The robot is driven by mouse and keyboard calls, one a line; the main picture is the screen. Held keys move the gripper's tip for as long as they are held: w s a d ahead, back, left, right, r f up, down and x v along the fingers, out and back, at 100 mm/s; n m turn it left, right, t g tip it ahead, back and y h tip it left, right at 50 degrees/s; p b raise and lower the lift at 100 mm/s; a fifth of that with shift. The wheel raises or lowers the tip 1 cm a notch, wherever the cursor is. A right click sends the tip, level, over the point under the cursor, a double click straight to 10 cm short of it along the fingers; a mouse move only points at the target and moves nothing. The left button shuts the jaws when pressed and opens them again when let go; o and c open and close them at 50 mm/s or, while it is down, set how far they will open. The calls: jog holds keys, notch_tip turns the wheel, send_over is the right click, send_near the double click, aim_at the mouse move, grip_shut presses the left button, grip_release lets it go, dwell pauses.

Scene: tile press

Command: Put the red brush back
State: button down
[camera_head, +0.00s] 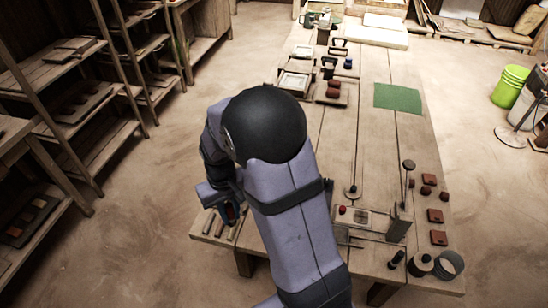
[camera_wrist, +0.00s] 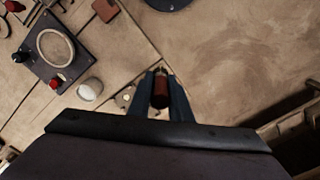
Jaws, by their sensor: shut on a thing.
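My gripper (camera_wrist: 161,74) is shut on a red-brown handle (camera_wrist: 160,93), which looks like the red brush. The handle stands between the two dark fingers, seen end on, so its bristles are hidden. In the head view my gripper (camera_head: 229,203) is over the near left corner of the wooden bench (camera_head: 285,262), with a bit of red and dark showing at the fingers. Several slim tools (camera_head: 212,223) lie on the bench just below it. I cannot tell whether the brush touches the bench.
A dark plate with a pale ring and red knob (camera_wrist: 54,50) is at the upper left of the wrist view. A press (camera_head: 399,220), red tiles (camera_head: 435,215) and a green mat (camera_head: 398,98) are on the bench. Shelves (camera_head: 75,75) stand left across clear floor.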

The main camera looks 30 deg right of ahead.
jog(key=w+d+f+m+b, duration=0.2)
jog(key=d+f+m+b, duration=0.1)
jog(key=d+f+b, duration=0.75)
jog(key=w+d+r+m+p, duration=0.1)
jog(key=w+d+r+m, duration=0.3)
jog(key=d+r, duration=0.1)
jog(key=shift+s+a+f+m+p, duration=0.1)
jog(key=shift+s+f+m+p, duration=0.2)
jog(key=shift+f, duration=1.25)
jog(key=shift+s+f+m+p, duration=0.15)
jog(key=shift+f+m, duration=0.2)
jog(key=shift+f, duration=1.15)
jog(key=shift+s+a+f+m+p, duration=0.1)
jog(key=shift+s+f+m+p, duration=0.2)
jog(key=shift+f, duration=1.25)
jog(key=shift+w+f, duration=0.1)
jog(key=shift+f, duration=0.05)
jog(key=c, duration=1.6)
grip_release()
jog(key=shift+c, duration=0.2)
